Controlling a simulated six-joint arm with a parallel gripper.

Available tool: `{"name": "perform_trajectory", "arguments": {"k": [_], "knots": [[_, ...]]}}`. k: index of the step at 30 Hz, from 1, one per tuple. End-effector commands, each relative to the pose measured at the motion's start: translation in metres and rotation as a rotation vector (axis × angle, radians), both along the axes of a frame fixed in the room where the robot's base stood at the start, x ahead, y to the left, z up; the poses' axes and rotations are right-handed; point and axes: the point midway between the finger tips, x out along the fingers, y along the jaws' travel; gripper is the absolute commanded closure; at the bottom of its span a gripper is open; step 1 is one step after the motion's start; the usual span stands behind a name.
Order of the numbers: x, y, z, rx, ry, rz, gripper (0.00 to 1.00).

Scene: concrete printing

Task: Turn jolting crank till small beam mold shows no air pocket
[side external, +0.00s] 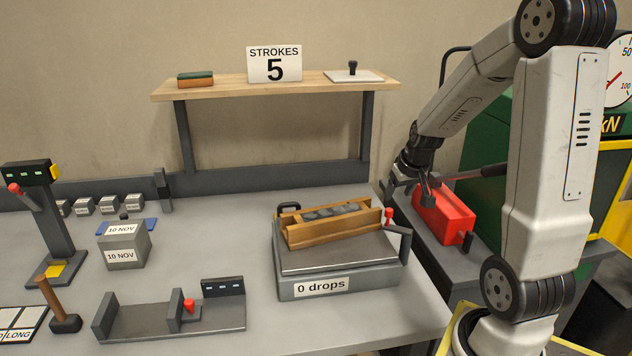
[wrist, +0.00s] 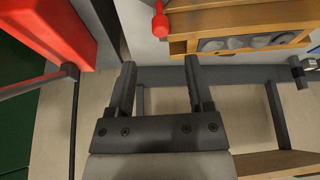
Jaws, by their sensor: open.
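The small wooden beam mold (side external: 332,222) lies on the grey jolting table (side external: 335,259), whose front label reads "0 drops". Grey, lumpy concrete (side external: 332,211) fills the mold, with dark hollows showing between lumps; it also shows in the wrist view (wrist: 250,42). The crank (side external: 404,240) is on the table's right side. Its red handle (side external: 389,216) points up and shows at the top of the wrist view (wrist: 160,24). My gripper (side external: 408,194) is open and empty, apart from the handle, above and behind it in the side view.
A red box (side external: 443,215) stands close to the right of my gripper. A shelf (side external: 290,88) behind carries a "STROKES 5" sign (side external: 274,64). A labelled cube (side external: 123,243), a hammer (side external: 62,318) and a grey fixture (side external: 170,318) occupy the bench's left. Bare bench lies left of the jolting table.

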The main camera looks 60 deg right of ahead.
Motion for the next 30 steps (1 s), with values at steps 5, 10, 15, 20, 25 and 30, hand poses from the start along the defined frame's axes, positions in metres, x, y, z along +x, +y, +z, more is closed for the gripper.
{"name": "perform_trajectory", "arguments": {"k": [5, 10, 15, 20, 25, 30], "knots": [[0.0, 0.0, 0.001, 0.0, 0.0, 0.0, 0.34], [0.0, 0.0, 0.0, 0.001, 0.001, 0.0, 0.33], [0.004, -0.002, 0.001, 0.021, 0.019, 0.004, 0.33], [0.012, -0.005, 0.001, 0.074, 0.077, 0.011, 0.33], [0.021, -0.012, 0.004, 0.147, 0.174, 0.016, 0.33], [0.026, -0.017, 0.008, 0.204, 0.266, 0.01, 0.33]]}}
